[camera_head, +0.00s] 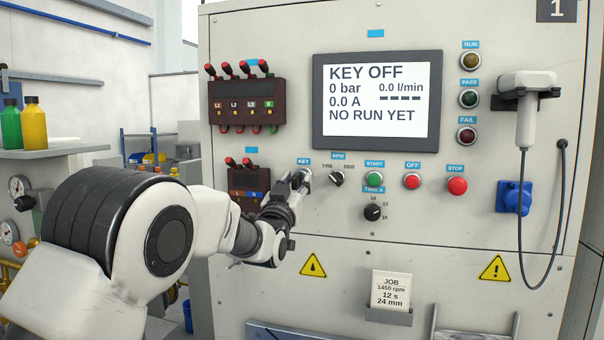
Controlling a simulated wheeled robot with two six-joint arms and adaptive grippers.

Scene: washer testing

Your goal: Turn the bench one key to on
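The test bench panel (290,100) faces me, with a "1" plate at its top right. The key switch sits under the blue KEY label (304,161); my gripper covers the key, so its angle is hidden. The screen (378,100) reads KEY OFF, 0 bar, 0.0 l/min, 0.0 A and NO RUN YET. My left gripper (299,181) reaches in from the left with its fingertips at the key switch. I cannot tell whether its fingers are closed on the key. My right gripper is not in view.
Right of the key are the RPM knob (337,179), green START button (374,179), red OFF button (411,181), STOP button (457,186) and timer knob (372,212). Terminal blocks (247,101) sit above left. A corded handset (527,100) hangs at right.

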